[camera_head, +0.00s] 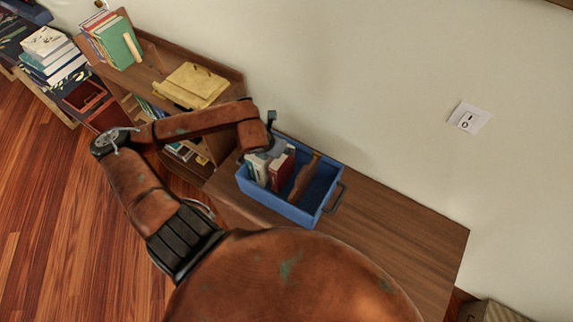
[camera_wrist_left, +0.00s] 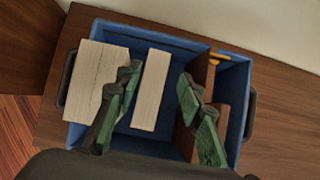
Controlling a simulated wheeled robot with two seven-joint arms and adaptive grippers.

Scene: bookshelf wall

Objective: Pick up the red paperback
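The red paperback (camera_head: 282,169) stands upright in a blue crate (camera_head: 308,217) on the wooden bench. In the left wrist view, a book with only its pale page edge (camera_wrist_left: 152,90) showing stands apart from the other books; it appears to be the red one. My left gripper (camera_wrist_left: 158,80) is open above the crate. Its green-padded fingers lie on either side of this book, the left one nearer to it. In the head view, the gripper (camera_head: 263,146) partly covers the books. My right gripper is not in view.
Paler books (camera_wrist_left: 95,80) stand together at the crate's left end. A brown wooden divider (camera_head: 303,178) is on the right, with a narrow space beyond it. A low shelf with upright books (camera_head: 118,45) and a yellow item (camera_head: 195,84) stands left. The bench (camera_head: 400,225) is clear to the right.

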